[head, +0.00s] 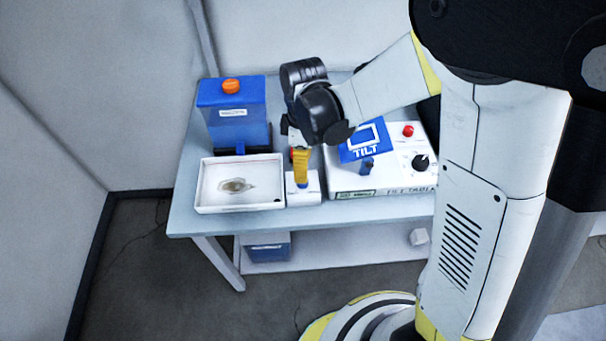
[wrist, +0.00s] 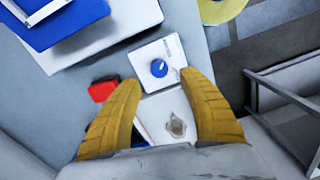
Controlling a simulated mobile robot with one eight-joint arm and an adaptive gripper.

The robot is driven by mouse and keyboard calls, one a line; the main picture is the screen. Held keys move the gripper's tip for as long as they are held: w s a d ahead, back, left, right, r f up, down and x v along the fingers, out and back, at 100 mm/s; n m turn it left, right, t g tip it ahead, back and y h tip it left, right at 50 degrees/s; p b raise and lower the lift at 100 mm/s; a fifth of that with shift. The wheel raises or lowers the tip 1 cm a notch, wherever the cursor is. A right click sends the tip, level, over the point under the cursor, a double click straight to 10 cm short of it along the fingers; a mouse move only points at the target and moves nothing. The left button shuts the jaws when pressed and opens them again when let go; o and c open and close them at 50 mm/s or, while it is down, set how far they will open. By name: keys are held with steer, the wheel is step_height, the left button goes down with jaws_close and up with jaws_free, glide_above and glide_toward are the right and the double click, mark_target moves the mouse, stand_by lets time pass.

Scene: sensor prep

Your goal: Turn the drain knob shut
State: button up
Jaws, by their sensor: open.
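The drain knob appears to be the small blue round knob (wrist: 160,68) with a white pointer mark, on a white block (wrist: 174,46). In the head view the block (head: 313,188) stands between a white tray and the tilt table, the knob mostly hidden by my fingers. My gripper (head: 301,181) points down over it with yellow fingers. In the wrist view my gripper (wrist: 161,80) is open, fingers apart, and the knob lies between and slightly beyond the fingertips. I see no clear contact; the height gap cannot be told.
The white tray (head: 207,206) holds a brownish patch. Behind it stands a blue box (head: 225,128) with an orange knob (head: 231,87). The tilt table (head: 395,180) with its blue TILT panel (head: 364,142) is close on the right. A red object (wrist: 103,89) lies beside the left finger.

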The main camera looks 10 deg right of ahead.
step_height(320, 180, down, 6)
steer(key=shift+f+b, duration=0.25)
steer(key=shift+b, duration=0.55)
steer(key=shift+s, duration=0.1)
jaws_close()
